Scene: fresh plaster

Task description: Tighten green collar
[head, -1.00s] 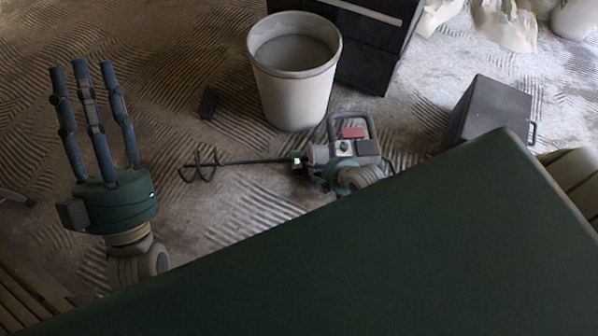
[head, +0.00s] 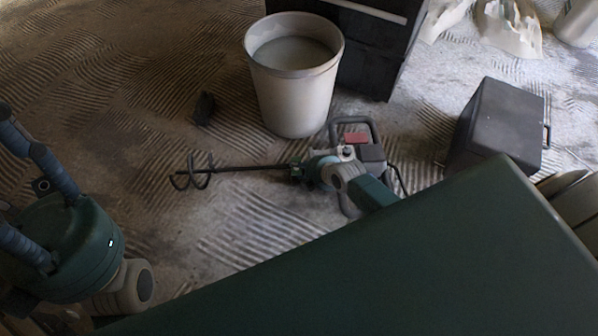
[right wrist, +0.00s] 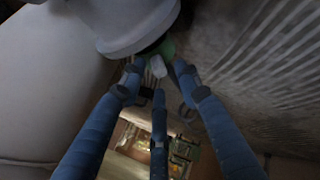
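A mixing drill (head: 372,153) lies on the floor, its dark spiral paddle (head: 192,172) pointing left. The green collar (head: 297,172) is where the shaft meets the drill body. My right gripper (head: 318,172) is at the collar, partly hidden by its own wrist. In the right wrist view its three blue fingers (right wrist: 158,76) bend in towards a green part (right wrist: 166,48), likely the collar, below a pale round housing (right wrist: 130,22). Contact is unclear. My left gripper (head: 22,185) is at the left edge, fingers straight and apart, empty, tips partly cut off.
A pale bucket (head: 292,95) of grey mix stands behind the drill. A dark cabinet (head: 372,50) is behind it and a dark grey case (head: 497,125) stands at right. A small dark block (head: 204,108) lies left of the bucket. The ridged floor at left is clear.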

